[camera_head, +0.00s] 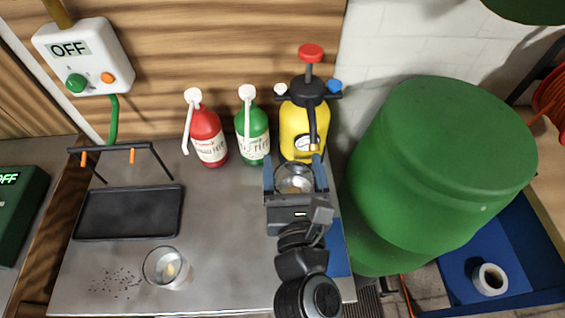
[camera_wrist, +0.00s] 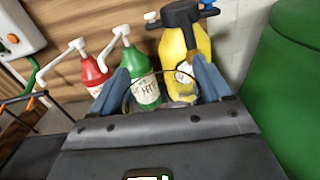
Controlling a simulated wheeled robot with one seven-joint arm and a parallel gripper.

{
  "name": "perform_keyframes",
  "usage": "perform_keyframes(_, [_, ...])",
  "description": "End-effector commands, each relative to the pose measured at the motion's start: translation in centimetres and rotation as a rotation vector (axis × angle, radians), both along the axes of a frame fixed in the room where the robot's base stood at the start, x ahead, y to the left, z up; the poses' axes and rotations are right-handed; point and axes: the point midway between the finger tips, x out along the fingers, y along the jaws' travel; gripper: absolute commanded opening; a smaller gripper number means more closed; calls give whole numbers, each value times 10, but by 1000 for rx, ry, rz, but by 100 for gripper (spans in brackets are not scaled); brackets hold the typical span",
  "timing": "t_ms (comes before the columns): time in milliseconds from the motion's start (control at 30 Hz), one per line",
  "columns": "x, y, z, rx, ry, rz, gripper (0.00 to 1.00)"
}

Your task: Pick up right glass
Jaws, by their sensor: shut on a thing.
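The right glass (camera_head: 294,180) is clear and sits between the two fingers of my gripper (camera_head: 295,174), near the right end of the metal table. My gripper is shut on this glass. In the wrist view the rim of the glass (camera_wrist: 163,76) shows faintly between the blue fingertips of my gripper (camera_wrist: 165,82). Its lower part is hidden, and I cannot tell whether it touches the table. Another clear glass (camera_head: 167,268), with something pale inside, stands at the front left of the table.
A red bottle (camera_head: 207,136), a green bottle (camera_head: 252,134) and a yellow sprayer (camera_head: 303,129) stand behind my gripper. A black tray (camera_head: 128,213) lies at left. A green barrel (camera_head: 440,165) stands close at right. The table's middle (camera_head: 222,215) is clear.

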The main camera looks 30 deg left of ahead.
Motion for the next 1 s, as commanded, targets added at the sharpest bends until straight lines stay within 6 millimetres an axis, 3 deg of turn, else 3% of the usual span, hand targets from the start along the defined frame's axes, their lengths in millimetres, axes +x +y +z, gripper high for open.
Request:
perform_keyframes(400, [-3,-14,10,1,-3,1,8])
perform_keyframes(1000, [-3,-15,11,1,-2,2,8])
